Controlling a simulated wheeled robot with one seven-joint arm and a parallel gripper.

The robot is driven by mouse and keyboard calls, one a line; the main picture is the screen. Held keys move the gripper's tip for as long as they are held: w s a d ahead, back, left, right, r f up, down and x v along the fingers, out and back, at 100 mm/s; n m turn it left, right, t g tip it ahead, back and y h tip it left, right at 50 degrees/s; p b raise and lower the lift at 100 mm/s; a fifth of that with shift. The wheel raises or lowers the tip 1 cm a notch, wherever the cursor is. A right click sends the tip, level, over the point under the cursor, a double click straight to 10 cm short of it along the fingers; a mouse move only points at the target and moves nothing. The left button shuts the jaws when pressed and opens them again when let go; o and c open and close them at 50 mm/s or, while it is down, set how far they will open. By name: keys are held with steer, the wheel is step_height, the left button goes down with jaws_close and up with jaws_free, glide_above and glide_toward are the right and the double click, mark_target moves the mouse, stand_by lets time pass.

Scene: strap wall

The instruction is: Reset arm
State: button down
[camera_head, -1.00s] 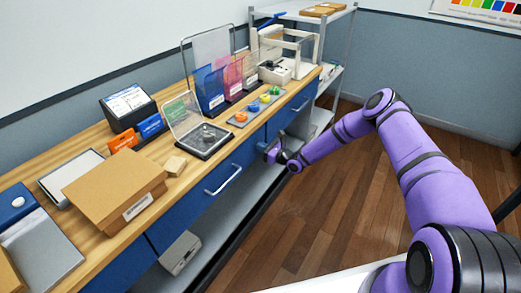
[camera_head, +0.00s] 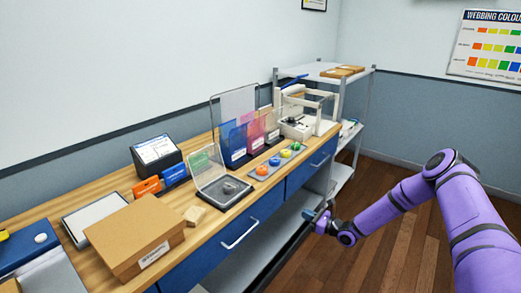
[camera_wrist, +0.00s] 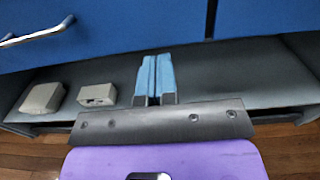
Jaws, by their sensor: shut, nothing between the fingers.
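My gripper (camera_head: 318,214) is at the end of my purple arm, in front of the workbench's blue drawer fronts (camera_head: 240,238) and low beside them. In the wrist view my gripper (camera_wrist: 155,75) shows two blue fingers pressed side by side, shut with nothing between them. They point toward the grey lower shelf (camera_wrist: 235,75) under the bench. The gripper appears apart from the bench and shelf.
The wooden bench top (camera_head: 207,221) holds a cardboard box (camera_head: 135,235), a clear-lidded tray (camera_head: 222,190), coloured knobs (camera_head: 275,161) and a white machine (camera_head: 297,127). A drawer handle (camera_head: 240,234) juts out. Two grey boxes, one of them here (camera_wrist: 97,95), sit on the lower shelf. Floor (camera_head: 400,245) is open at right.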

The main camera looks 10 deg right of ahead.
steer(key=s+a+r+n+g+h, duration=0.15)
steer(key=s+r+n+g, duration=0.35)
steer(key=r, duration=0.7)
steer(key=s+a+r+n+g+h, duration=0.1)
steer(key=s+a+r+n+g, duration=0.2)
steer(key=s+r+n, duration=0.55)
steer(key=s+a+r+n+g+h, duration=0.15)
steer(key=r+n+g, duration=0.3)
steer(key=r, duration=0.95)
steer(key=s+d+r+n+t+h, duration=0.2)
steer(key=s+r+n+h, duration=0.35)
steer(key=s+r, duration=0.95)
steer(key=s+d+r+n+t+h, duration=0.1)
steer(key=s+d, duration=0.2)
steer(key=s, duration=0.5)
steer(key=s+d+r+n+t+h, duration=0.2)
steer(key=s+d, duration=0.1)
steer(key=s, duration=0.5)
steer(key=shift+r, duration=0.25)
